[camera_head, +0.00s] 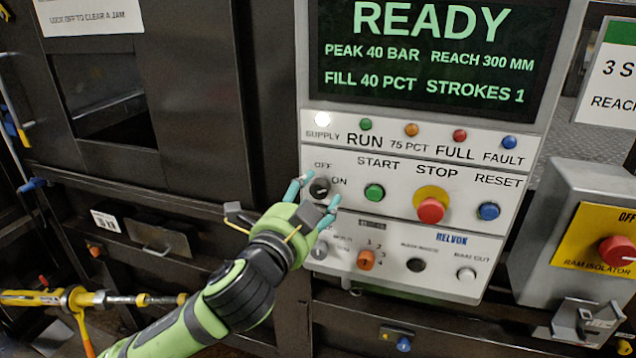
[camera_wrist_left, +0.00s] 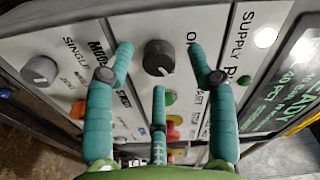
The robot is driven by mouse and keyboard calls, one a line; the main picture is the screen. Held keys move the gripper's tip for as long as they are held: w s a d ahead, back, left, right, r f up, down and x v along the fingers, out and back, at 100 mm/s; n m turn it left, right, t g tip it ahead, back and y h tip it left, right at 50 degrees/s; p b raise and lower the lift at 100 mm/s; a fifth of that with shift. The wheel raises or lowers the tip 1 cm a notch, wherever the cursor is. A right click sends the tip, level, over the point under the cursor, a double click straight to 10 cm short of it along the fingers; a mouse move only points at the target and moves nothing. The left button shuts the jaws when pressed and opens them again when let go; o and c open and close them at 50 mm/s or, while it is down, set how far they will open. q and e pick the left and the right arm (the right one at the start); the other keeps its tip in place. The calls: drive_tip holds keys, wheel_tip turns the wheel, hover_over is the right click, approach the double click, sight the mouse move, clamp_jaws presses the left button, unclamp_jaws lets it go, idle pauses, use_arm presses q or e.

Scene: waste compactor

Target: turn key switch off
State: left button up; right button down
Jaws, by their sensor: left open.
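The key switch (camera_head: 320,188) is a dark round knob on the grey control panel, with OFF printed above it and ON to its right. It also shows in the left wrist view (camera_wrist_left: 158,57), between the teal fingertips. My left gripper (camera_head: 313,199) is open, its fingers spread around the knob. I cannot tell whether any finger touches it. My right gripper is not in view.
To the right are a green start button (camera_head: 374,193), a red stop button (camera_head: 431,209) on yellow and a blue reset button (camera_head: 488,211). An orange selector (camera_head: 366,260) sits below. A red isolator knob (camera_head: 616,250) stands on a box at far right.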

use_arm(q)
drive_tip(key=shift+x, duration=0.85)
drive_tip(key=shift+w+d+p, duration=0.1)
drive_tip(key=shift+p, duration=0.2)
clamp_jaws()
